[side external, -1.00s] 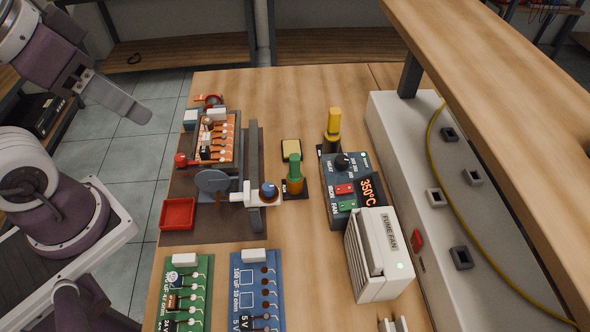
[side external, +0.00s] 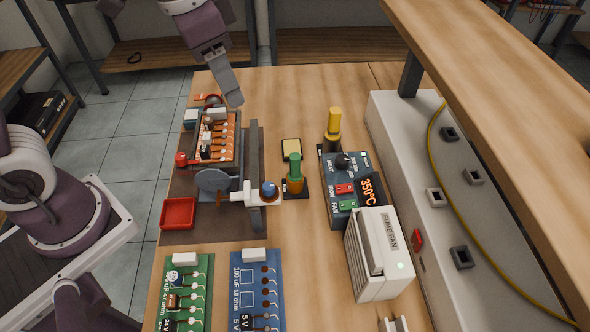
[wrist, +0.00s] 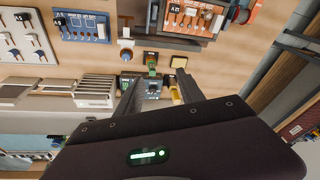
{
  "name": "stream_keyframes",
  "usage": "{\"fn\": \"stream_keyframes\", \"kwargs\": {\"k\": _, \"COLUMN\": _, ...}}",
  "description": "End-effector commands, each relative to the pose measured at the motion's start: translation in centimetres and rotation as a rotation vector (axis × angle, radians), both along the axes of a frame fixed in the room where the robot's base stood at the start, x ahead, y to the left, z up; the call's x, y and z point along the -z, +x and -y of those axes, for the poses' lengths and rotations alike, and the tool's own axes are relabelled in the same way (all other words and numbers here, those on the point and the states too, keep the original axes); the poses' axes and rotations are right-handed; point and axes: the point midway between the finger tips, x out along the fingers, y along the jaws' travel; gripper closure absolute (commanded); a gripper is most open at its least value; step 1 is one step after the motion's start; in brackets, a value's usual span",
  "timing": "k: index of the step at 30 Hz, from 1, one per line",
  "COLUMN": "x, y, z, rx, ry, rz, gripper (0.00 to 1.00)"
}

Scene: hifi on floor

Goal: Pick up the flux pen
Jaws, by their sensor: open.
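A green-topped, pen-like item with an orange lower part, likely the flux pen (side external: 295,172), stands upright in a small dark holder on the bench. In the wrist view the green item (wrist: 152,60) shows just beyond the fingertips. My gripper (side external: 236,98) hangs above the far part of the bench, up and left of the pen in the side view, apart from it. In the wrist view my gripper (wrist: 158,84) has its two fingers spread with nothing held between them; the bench lies below.
A yellow-handled tool (side external: 333,130) stands right of the pen, by the blue control station (side external: 345,190). A yellow sponge (side external: 291,149) lies behind the pen. A board vise (side external: 255,180), red tray (side external: 179,213) and fume fan (side external: 378,255) stand around. A shelf (side external: 500,130) overhangs the right.

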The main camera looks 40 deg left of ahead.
Motion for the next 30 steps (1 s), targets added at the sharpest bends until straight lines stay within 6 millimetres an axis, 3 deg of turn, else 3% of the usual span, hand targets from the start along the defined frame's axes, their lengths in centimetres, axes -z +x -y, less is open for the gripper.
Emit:
{"fn": "stream_keyframes", "kwargs": {"k": 1, "x": 2.3, "y": 2.2, "z": 1.3, "rx": 0.073, "ry": 0.017, "rz": -0.055, "gripper": 0.54}}
{"fn": "stream_keyframes", "kwargs": {"k": 3, "x": 5.7, "y": 4.9, "z": 3.2, "rx": 0.173, "ry": 0.039, "rz": -0.114, "gripper": 0.54}}
{"fn": "stream_keyframes", "kwargs": {"k": 6, "x": 10.2, "y": 7.2, "z": 5.2, "rx": 0.283, "ry": 0.059, "rz": -0.176, "gripper": 0.54}}
{"fn": "stream_keyframes", "kwargs": {"k": 9, "x": 13.2, "y": 8.1, "z": 6.4, "rx": 0.346, "ry": 0.069, "rz": -0.213, "gripper": 0.54}}
{"fn": "stream_keyframes", "kwargs": {"k": 24, "x": 20.9, "y": 8.5, "z": 6.4, "rx": 0.369, "ry": 0.073, "rz": -0.228, "gripper": 0.54}}
{"fn": "stream_keyframes", "kwargs": {"k": 30, "x": 21.3, "y": 8.6, "z": 6.4, "rx": 0.368, "ry": 0.072, "rz": -0.225, "gripper": 0.54}}
